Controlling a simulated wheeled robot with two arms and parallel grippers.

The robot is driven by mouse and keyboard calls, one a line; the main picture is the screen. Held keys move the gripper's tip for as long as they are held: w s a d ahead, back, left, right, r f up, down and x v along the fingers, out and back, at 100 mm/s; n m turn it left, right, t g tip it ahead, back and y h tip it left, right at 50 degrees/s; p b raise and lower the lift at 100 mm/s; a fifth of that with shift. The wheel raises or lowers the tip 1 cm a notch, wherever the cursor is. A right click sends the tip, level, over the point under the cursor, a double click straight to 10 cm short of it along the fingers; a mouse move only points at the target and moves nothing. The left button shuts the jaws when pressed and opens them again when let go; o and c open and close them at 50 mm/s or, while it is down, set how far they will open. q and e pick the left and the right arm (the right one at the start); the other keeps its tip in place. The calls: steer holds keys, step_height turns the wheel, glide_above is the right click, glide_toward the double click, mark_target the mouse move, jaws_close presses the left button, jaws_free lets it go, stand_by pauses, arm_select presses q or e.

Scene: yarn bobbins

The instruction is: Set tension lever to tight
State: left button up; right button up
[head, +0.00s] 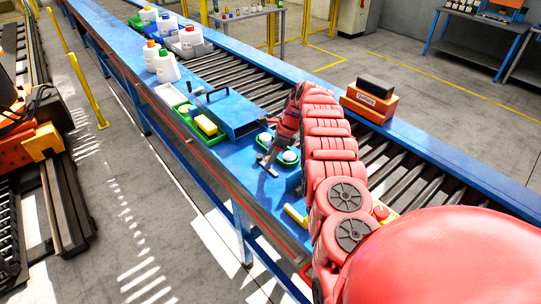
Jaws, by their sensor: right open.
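My right arm reaches in from the lower right over the blue-framed conveyor. Its right gripper (266,167) is open and empty above the near rail, beside green dishes holding white rounded items (290,156). No part is clearly recognisable as the tension lever. A black handle (206,93) stands on a blue box (229,112) to the left of the gripper, apart from it. A yellow bar (295,215) lies on the near rail below the gripper; part of that area is hidden by my arm. My left gripper is not in view.
A green tray with a yellow block (206,126) and a white tray (171,95) lie along the near rail. Several white bottles (165,66) stand farther up. An orange box with a black top (370,98) sits on the far rail. Bare rollers (232,72) lie between.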

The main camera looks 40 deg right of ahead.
jaws_close()
stand_by(1.4)
